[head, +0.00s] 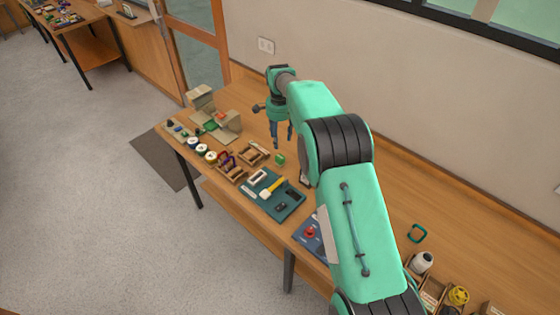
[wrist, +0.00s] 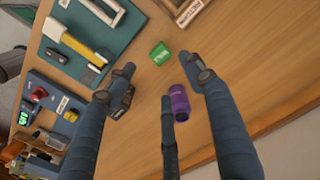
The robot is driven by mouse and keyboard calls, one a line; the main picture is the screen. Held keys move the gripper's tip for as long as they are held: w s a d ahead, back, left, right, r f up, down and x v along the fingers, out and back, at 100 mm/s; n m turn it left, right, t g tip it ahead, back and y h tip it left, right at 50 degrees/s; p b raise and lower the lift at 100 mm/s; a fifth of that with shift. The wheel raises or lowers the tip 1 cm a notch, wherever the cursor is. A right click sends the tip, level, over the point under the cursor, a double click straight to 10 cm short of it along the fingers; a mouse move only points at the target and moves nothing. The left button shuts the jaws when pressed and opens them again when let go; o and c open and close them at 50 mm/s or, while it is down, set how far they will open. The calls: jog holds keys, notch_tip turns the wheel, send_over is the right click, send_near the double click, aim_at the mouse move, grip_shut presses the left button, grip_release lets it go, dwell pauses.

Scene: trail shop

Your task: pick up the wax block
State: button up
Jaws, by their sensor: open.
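A small green block (wrist: 160,53) with pale lettering, which looks like the wax block, lies on the bare wood of the table. It also shows in the head view (head: 280,159), just below and beside my gripper (head: 281,140). In the wrist view my gripper (wrist: 160,80) is open and empty, its fingers spread and pointing down toward the table. The green block lies just beyond the fingertips, apart from them.
A purple bottle-like item (wrist: 180,102) and a dark item (wrist: 122,103) show close by my fingers. A teal mat (head: 272,193) with tools lies near the front edge. Wooden trays (head: 253,154) stand to the left. The table toward the wall is clear.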

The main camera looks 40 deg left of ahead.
aim_at(280, 156)
jog(key=shift+f, duration=0.1)
jog(key=shift+f, duration=4.15)
jog(key=shift+f, duration=0.1)
jog(key=shift+w+d+f, duration=0.1)
jog(key=shift+w+f, duration=0.05)
jog(key=shift+f, duration=2.4)
jog(key=c, duration=1.2)
jog(key=shift+r, duration=0.2)
jog(key=shift+c, duration=0.2)
jog(key=shift+r, duration=4.85)
